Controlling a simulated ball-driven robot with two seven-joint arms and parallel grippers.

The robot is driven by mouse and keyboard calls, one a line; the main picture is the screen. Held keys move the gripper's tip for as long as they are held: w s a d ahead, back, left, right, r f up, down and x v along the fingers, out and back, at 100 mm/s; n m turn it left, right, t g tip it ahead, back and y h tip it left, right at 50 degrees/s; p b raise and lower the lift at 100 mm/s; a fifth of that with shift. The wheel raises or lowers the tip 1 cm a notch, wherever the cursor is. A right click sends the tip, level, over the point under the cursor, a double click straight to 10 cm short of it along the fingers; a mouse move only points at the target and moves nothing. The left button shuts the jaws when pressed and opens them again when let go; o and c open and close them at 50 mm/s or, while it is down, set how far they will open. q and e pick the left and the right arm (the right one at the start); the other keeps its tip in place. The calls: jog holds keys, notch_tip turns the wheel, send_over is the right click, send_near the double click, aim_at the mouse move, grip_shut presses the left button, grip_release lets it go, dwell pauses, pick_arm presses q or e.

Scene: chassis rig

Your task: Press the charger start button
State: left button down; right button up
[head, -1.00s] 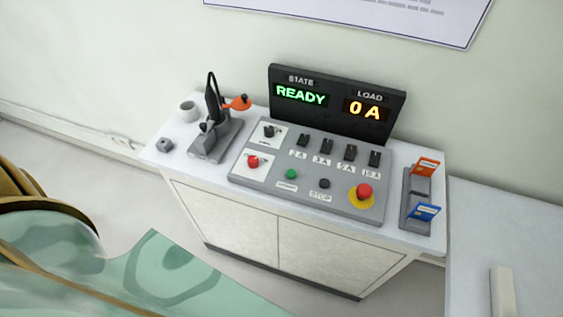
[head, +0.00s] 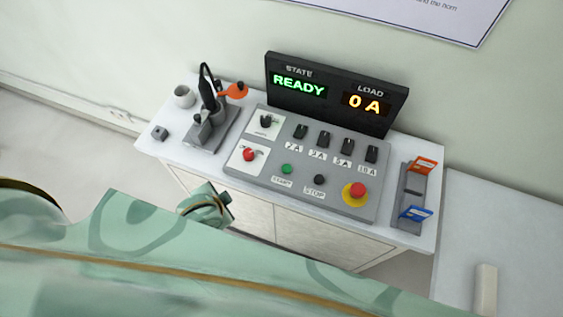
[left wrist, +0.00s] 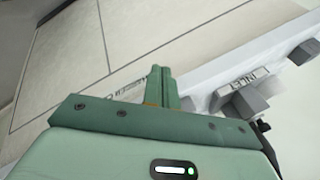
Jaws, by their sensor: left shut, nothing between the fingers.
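The green start button (head: 286,169) sits on the front left part of the sloped grey control panel (head: 235,166), above a small white label. A black stop button (head: 319,179) is to its right. The display (head: 336,94) reads READY and 0 A. My left gripper (left wrist: 161,72) is shut and empty in the left wrist view, in front of the cabinet doors. In the head view, a green part of my left arm (head: 204,205) shows low before the cabinet's front, apart from the buttons. The start button is not clearly visible in the left wrist view. My right gripper is out of view.
A red knob (head: 249,155), black switches (head: 323,139) and a red emergency button (head: 358,190) on yellow share the panel. A plug stand (head: 210,128) and a cup (head: 184,96) stand left. A card rack (head: 411,190) stands right. The cabinet top's front edge is close.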

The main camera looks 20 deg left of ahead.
pick_arm(q)
jog(key=w+d+r+m+t, duration=0.15)
jog(key=w+r, duration=0.25)
jog(key=r, duration=0.5)
notch_tip(320, 180, up, 8)
jog(key=m+g+h+p, duration=0.2)
jog(key=m+h, duration=0.8)
jog(key=m, duration=0.1)
send_over(282, 168)
jog(key=shift+f, duration=0.15)
jog(key=shift+f, duration=0.1)
notch_tip(282, 168, down, 8)
jog(key=b, duration=0.8)
jog(key=shift+f, duration=0.3)
